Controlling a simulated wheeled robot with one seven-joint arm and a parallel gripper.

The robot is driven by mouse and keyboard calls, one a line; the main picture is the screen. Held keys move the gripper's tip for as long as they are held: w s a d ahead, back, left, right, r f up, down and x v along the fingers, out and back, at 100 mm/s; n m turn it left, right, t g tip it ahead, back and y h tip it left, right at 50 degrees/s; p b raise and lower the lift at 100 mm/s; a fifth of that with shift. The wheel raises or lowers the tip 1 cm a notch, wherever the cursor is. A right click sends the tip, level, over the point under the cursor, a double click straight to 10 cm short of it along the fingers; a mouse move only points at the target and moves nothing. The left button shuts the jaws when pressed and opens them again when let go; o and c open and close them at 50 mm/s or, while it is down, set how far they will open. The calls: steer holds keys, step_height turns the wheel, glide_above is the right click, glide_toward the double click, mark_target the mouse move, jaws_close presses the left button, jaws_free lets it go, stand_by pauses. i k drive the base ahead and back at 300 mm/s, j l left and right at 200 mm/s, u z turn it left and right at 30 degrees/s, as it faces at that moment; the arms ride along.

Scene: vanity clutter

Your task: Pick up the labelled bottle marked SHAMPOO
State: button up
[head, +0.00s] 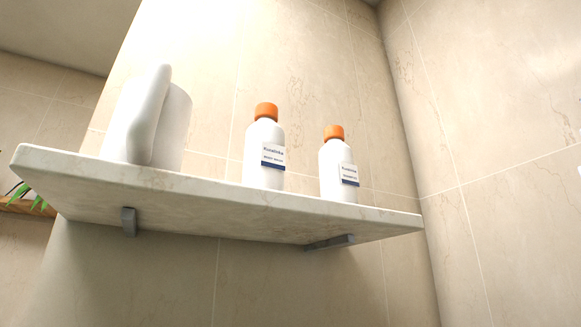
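Two white bottles with orange caps stand upright on a marble shelf, seen from below in the head view. The right bottle (332,170) has a white label with a dark blue band; its small lower line looks like SHAMPOO but is hard to read. The left bottle (264,145) has a similar label, and its small line looks like BODY WASH. The bottles stand apart with a clear gap between them. The shelf edge hides the very bottom of each. My gripper is not in view.
The shelf (100,177) sits above the camera on grey brackets (128,222). A white mug (172,130) stands at its left, handle facing me. Tiled walls rise behind and at the right. A plant (38,200) shows at far left.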

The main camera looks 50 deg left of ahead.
mark_target(339, 174)
steer(key=u, duration=1.45)
